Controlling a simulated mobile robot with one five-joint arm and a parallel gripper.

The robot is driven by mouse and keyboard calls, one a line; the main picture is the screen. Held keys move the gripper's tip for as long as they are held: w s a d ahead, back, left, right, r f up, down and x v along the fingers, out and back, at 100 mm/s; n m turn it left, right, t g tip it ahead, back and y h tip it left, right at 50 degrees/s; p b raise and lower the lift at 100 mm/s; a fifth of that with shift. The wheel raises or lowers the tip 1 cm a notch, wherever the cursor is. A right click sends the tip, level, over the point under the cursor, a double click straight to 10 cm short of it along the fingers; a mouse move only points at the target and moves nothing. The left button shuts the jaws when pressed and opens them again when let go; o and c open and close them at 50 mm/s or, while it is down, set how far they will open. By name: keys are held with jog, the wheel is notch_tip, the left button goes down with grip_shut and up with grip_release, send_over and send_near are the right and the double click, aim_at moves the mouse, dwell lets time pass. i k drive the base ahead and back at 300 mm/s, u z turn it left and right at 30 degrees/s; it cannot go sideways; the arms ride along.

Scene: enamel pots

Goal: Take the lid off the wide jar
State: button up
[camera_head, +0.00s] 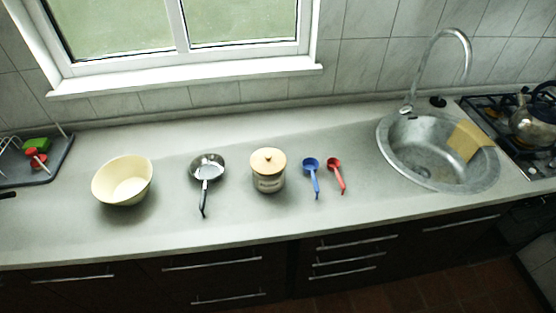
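A wide jar (268,184) stands upright on the grey counter, near the middle of the head view. My gripper does not show in this view.
Left of the jar are a small frying pan (207,170) and a cream bowl (123,181). Right of it lie a blue scoop (312,172) and a red scoop (336,172), then a sink (383,142). The counter (250,228) is clear before the jar.

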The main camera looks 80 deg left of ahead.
aim_at(265, 161)
jog(key=u, duration=4.05)
